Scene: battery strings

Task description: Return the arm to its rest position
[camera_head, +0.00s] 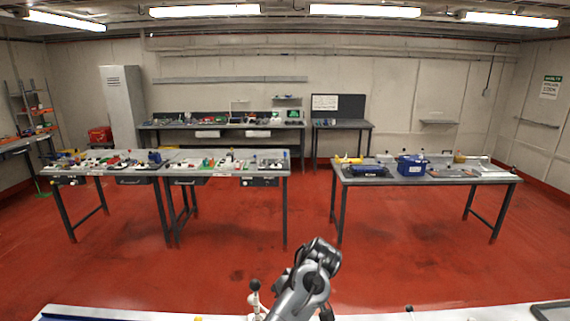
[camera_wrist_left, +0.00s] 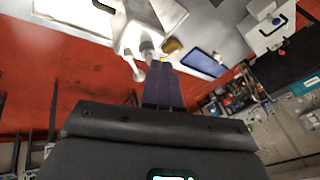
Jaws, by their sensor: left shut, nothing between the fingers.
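A grey arm link of mine with a black joint rises at the bottom middle of the head view. No gripper can be made out there. In the left wrist view, my left gripper (camera_wrist_left: 162,78) shows two dark fingers pressed together with nothing between them. Beyond the fingertips are a white object (camera_wrist_left: 133,38) and a flat blue-faced item (camera_wrist_left: 204,63) on a pale surface. I cannot tell whether the fingers touch either. My right gripper is in neither view.
A near white table edge (camera_head: 150,313) crosses the bottom of the head view. Beyond it is open red floor (camera_head: 220,260). Cluttered workbenches stand farther off at left (camera_head: 210,170) and right (camera_head: 430,178). A white device with a handle (camera_wrist_left: 268,24) shows in the wrist view.

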